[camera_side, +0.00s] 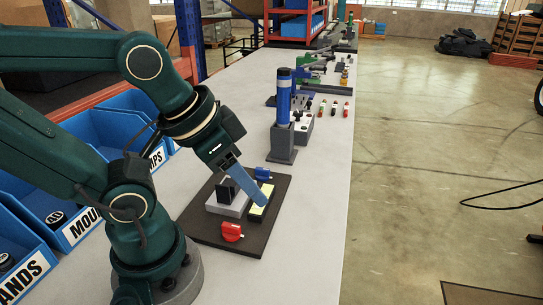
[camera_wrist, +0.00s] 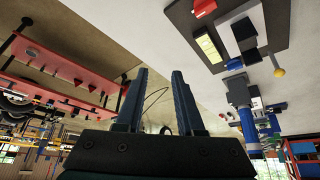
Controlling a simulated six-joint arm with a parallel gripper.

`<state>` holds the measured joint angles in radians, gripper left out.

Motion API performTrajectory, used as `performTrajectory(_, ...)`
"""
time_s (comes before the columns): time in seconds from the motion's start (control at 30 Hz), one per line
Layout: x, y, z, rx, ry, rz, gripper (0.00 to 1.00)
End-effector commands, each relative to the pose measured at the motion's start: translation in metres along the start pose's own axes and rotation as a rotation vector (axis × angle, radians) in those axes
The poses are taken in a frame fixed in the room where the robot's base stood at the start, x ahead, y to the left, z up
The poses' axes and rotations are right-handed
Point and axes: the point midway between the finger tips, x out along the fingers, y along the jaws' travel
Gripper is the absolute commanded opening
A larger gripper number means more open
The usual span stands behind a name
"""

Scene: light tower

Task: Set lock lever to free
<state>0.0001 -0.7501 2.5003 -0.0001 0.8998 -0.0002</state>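A dark board (camera_side: 187,232) lies on the bench and carries several fittings. A red knob or lever (camera_side: 232,232) sits at its near edge, and it shows at the top of the wrist view (camera_wrist: 204,8). A blue one (camera_side: 263,174) is at the far side. A yellow-green panel (camera_side: 257,213) lies between them. A black block on a grey base (camera_side: 226,206) stands to the left. A yellow ball knob (camera_wrist: 278,71) shows in the wrist view. I cannot tell which piece is the lock lever. My gripper (camera_wrist: 160,78) is open and empty, its fingers over the board in the side view.
A tower with a blue and white column (camera_side: 284,96) stands on a dark base beyond the board. Small coloured pieces (camera_side: 335,108) stand near it. Blue bins (camera_side: 50,212) line the left. The bench strip (camera_side: 315,215) right of the board is clear.

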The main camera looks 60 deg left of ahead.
Motion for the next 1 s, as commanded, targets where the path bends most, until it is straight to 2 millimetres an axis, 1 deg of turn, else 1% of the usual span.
performTrajectory(0.43,0.0,0.0,0.0,0.0,0.0,0.0,0.37)
performTrajectory(0.47,0.0,0.0,0.0,0.0,0.0,0.0,0.41)
performTrajectory(0.5,0.0,0.0,0.0,0.0,0.0,0.0,0.47)
performTrajectory(0.57,-0.002,0.0,-0.001,0.0,0.002,0.0,0.47)
performTrajectory(0.67,-0.009,0.0,-0.006,0.0,0.005,0.0,0.47)
performTrajectory(0.9,-0.047,0.0,-0.026,0.0,0.006,0.0,0.47)
performTrajectory(1.0,-0.047,-0.012,-0.041,-0.042,-0.038,-0.03,0.47)
